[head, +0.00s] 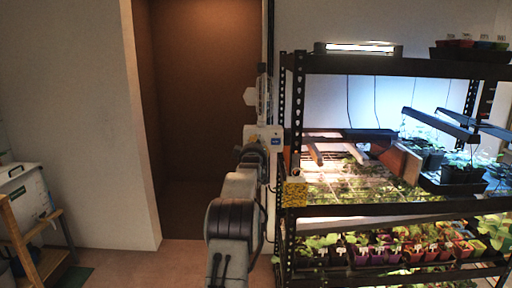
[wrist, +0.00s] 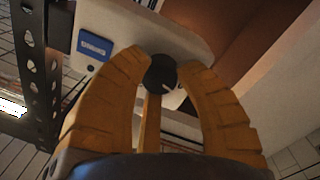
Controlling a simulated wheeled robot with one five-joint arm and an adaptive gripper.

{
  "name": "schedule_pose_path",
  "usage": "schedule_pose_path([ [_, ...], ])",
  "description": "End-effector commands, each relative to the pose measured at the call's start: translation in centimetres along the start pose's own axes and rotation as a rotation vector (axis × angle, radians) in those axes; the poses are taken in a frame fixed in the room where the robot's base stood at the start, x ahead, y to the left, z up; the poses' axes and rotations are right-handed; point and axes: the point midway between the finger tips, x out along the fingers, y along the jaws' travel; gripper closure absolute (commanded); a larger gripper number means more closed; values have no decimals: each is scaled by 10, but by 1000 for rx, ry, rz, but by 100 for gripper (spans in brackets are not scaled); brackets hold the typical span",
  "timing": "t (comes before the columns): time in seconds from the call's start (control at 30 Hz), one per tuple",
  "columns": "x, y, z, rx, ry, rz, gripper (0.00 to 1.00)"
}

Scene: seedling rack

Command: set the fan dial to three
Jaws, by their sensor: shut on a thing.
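The fan dial (wrist: 160,74) is a small round black knob with a pale pointer mark, seen in the wrist view. It sits on a pale control box (wrist: 125,25) with a blue label. The box also shows in the head view (head: 272,132), fixed beside the rack post. My gripper (wrist: 162,72) has its yellow ribbed fingers closed on both sides of the dial. The pointer mark slants toward the lower right in the wrist view. I cannot read any numbers around the dial.
A black shelving rack (head: 400,210) with lit shelves, seedlings and pots fills the right side. Its perforated post (wrist: 38,70) stands close to the left of my gripper in the wrist view. A wooden stand (head: 45,240) is at the far left.

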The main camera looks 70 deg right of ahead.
Motion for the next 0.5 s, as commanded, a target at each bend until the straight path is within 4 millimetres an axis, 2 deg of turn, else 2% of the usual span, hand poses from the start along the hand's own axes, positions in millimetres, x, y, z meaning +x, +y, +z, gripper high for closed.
schedule_pose_path([
  [0.03, 0, 0, 0, 0, -1, -1, 82],
  [0.23, 0, 0, 0, 0, -1, -1, 100],
  [0.5, 0, -1, 1, 32, -2, -2, 100],
])
